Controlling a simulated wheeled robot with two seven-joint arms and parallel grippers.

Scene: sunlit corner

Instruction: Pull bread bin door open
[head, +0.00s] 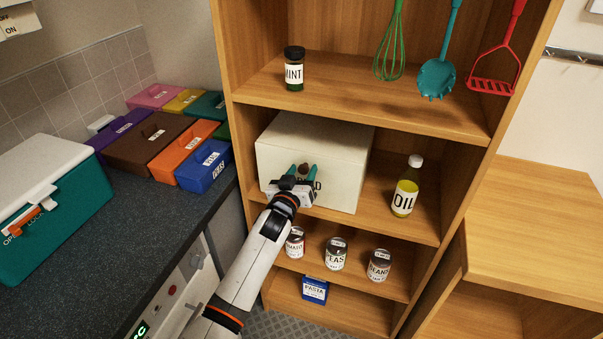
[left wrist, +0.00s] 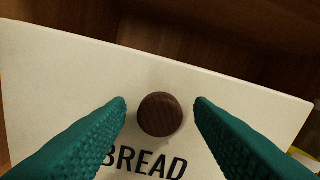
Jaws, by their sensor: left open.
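The bread bin (head: 315,135) is a cream box on the middle shelf of the wooden shelf unit, and its front door looks shut. In the left wrist view the door (left wrist: 160,75) carries a round dark brown knob (left wrist: 160,115) above the black word BREAD. My left gripper (head: 304,170) is in front of the door. Its teal fingers (left wrist: 161,105) are open, one on each side of the knob, with a gap on both sides. In the head view the gripper hides part of the lettering. My right gripper is not in view.
An oil bottle (head: 406,187) stands right of the bin on the same shelf. Several cans, one a peas can (head: 336,254), stand on the shelf below. A mint jar (head: 294,69) stands above. A dark counter (head: 150,222) with coloured boxes lies left.

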